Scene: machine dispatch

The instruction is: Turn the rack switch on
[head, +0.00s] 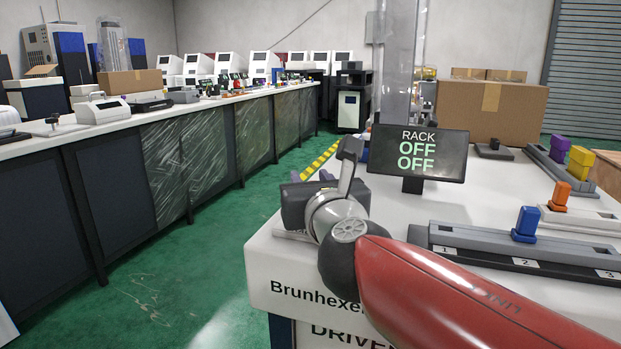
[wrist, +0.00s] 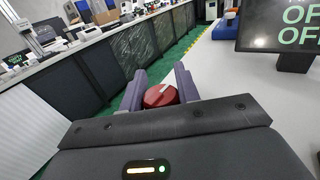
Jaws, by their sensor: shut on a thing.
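My gripper (wrist: 160,90) has its two purple-grey fingers on either side of a red knob (wrist: 162,95) with a small pale mark on top, and it is shut on it. This knob appears to be the rack switch. In the head view my gripper (head: 311,175) is at the far left edge of the white table, mostly behind my own wrist, and the knob is hidden there. The rack display (head: 417,153) is a black screen reading "RACK OFF OFF". It also shows partly in the wrist view (wrist: 282,26), to the right of my gripper.
On the white table (head: 455,205) a blue block (head: 526,224) sits on a numbered rail (head: 480,250). Orange (head: 560,195), yellow (head: 580,163) and purple (head: 559,148) blocks stand behind it. A cardboard box (head: 490,112) is at the back. A long bench (head: 100,128) runs along the left, across green floor.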

